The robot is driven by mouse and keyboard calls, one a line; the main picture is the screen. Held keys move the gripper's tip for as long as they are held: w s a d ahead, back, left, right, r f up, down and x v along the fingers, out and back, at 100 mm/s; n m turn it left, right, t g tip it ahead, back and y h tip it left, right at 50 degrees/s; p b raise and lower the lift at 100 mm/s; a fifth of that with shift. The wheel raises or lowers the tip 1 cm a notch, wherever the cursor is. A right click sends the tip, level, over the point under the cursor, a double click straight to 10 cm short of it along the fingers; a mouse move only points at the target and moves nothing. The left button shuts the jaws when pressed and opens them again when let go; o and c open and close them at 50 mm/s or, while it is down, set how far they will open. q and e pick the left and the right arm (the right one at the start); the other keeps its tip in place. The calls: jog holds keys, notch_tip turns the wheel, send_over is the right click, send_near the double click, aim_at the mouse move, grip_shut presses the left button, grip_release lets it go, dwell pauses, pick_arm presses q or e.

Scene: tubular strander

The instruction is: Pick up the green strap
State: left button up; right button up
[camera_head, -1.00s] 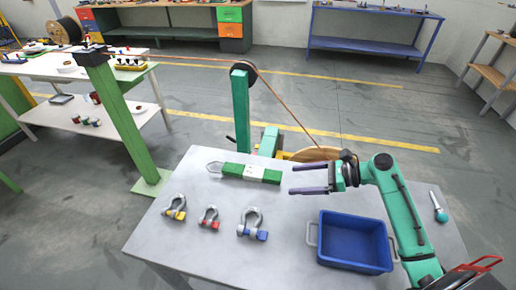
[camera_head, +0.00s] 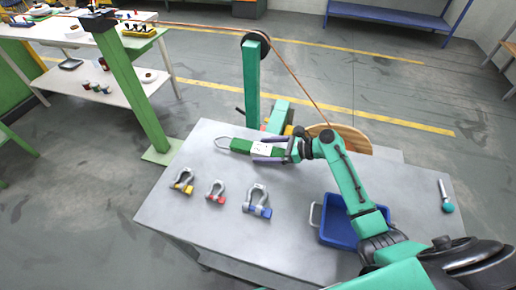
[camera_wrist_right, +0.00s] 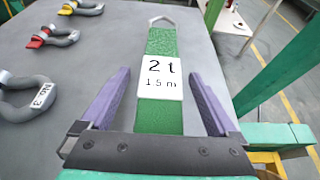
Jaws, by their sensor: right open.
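The green strap (camera_head: 242,146) lies on the grey table, with a white label reading "2 t 1.5 m" and a metal loop at its far end. It also shows in the right wrist view (camera_wrist_right: 161,42), running up the middle of the picture. My right gripper (camera_head: 267,150) is open, with its purple fingers on either side of the strap around the label end. In the right wrist view the fingers (camera_wrist_right: 158,100) stand apart from the strap, with gaps on both sides. The strap's near end is partly hidden by my gripper. My left gripper is not in view.
Three shackles, with yellow (camera_head: 183,181), red (camera_head: 215,191) and blue (camera_head: 257,201) pins, lie on the table (camera_head: 180,225). A blue bin (camera_head: 338,232) stands partly under my right arm. A teal-handled tool (camera_head: 446,197) lies at the right. A green post (camera_head: 251,85) and wooden reel (camera_head: 350,140) stand behind the table.

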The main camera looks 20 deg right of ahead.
jog(key=shift+d, duration=0.1)
grip_shut()
notch_tip(320, 180, up, 20)
dwell(0.4)
